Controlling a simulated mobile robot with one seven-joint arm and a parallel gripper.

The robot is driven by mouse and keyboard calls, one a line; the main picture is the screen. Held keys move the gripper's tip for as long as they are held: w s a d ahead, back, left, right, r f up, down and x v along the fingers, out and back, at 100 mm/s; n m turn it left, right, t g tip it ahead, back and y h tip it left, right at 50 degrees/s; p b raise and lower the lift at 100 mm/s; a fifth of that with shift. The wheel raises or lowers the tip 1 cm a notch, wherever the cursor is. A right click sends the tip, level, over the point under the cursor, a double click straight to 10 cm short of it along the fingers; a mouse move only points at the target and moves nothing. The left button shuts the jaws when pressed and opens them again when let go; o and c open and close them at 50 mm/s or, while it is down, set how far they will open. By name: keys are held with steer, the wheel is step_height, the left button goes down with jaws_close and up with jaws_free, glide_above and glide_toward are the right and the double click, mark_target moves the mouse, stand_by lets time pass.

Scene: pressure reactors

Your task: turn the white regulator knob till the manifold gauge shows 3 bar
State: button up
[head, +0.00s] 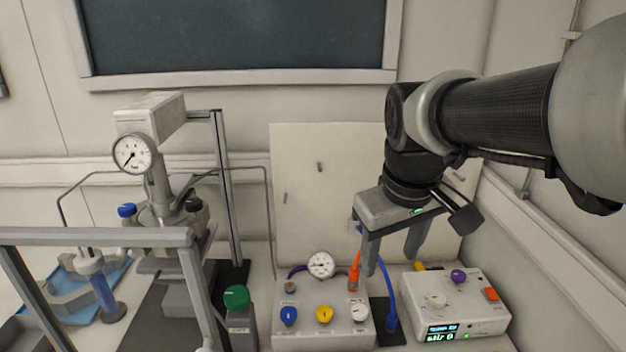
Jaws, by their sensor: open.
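The manifold box (305,338) stands at the bottom centre in the head view. On its front part sit a blue knob (289,315), a yellow knob (324,314) and a white knob (360,313) at the right end. The round manifold gauge (321,265) stands at the back of the box; its needle seems to point left, but its numbers are too small to read. My gripper (390,265) is open and empty, fingers pointing down, above and behind the box's right end, apart from the white knob.
A white control box (468,312) with another white knob (435,300), a purple knob (458,276) and a lit display stands right. Orange (354,272) and blue (391,300) hoses rise near my fingers.

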steer(key=w+f+n+g+b, duration=0.1)
steer(key=w+f+n+g, duration=0.15)
steer(key=w+f, duration=0.55)
steer(key=n+b, duration=0.1)
steer(key=n, duration=0.2)
glide_above(360, 310)
step_height(360, 310, down, 5)
steer(key=shift+g+y, duration=0.3)
steer(key=shift+g, duration=0.15)
step_height(360, 310, down, 17)
steer(key=shift+b, duration=0.35)
steer(key=c, duration=1.1)
steer(key=shift+o, duration=0.2)
steer(key=shift+m, duration=0.35)
